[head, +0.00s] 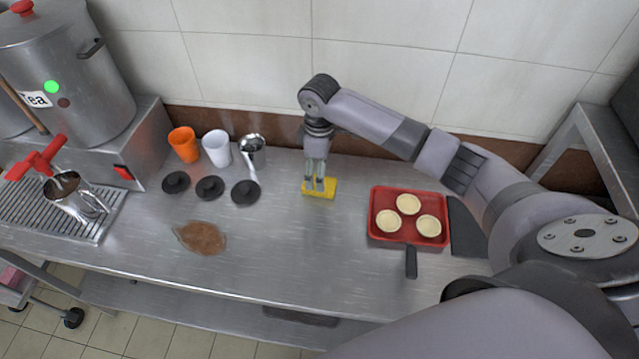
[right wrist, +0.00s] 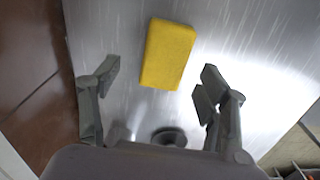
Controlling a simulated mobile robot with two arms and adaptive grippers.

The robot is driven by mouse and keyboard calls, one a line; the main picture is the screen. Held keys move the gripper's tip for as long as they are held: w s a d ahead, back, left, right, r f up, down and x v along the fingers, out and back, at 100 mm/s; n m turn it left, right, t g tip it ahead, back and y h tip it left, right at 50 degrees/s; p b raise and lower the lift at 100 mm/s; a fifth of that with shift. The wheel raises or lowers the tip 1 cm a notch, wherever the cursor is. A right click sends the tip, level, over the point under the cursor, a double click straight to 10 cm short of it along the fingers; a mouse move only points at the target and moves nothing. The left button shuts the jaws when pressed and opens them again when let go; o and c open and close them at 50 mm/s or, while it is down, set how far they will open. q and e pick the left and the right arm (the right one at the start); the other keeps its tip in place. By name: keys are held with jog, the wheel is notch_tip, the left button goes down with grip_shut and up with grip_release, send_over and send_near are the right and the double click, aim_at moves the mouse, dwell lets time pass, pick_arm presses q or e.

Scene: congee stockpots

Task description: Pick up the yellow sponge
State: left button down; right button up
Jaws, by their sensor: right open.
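The yellow sponge (head: 328,188) lies flat on the metal counter, near the middle of the head view. In the right wrist view the sponge (right wrist: 168,54) lies beyond my fingertips, between their lines and apart from both. My right gripper (head: 318,184) points down at the sponge from above and covers part of it in the head view. Its two fingers (right wrist: 158,82) are spread wide and hold nothing. My left gripper does not show.
A red tray (head: 376,236) with three pale round pieces sits to the right. A brown spill (head: 202,238) lies front left. Counter around the sponge is clear.

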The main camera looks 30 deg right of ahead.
jog(key=f, duration=0.2)
jog(key=f+p, duration=0.1)
jog(key=shift+s+a+f, duration=0.15)
jog(key=shift+s+f, duration=0.15)
jog(key=shift+f, duration=0.5)
jog(key=c, duration=1)
jog(key=shift+r, duration=0.1)
jog(key=shift+c, duration=0.2)
notch_tip(320, 180, up, 20)
jog(key=b, duration=0.2)
jog(key=o, duration=0.4)
jog(key=c, duration=0.5)
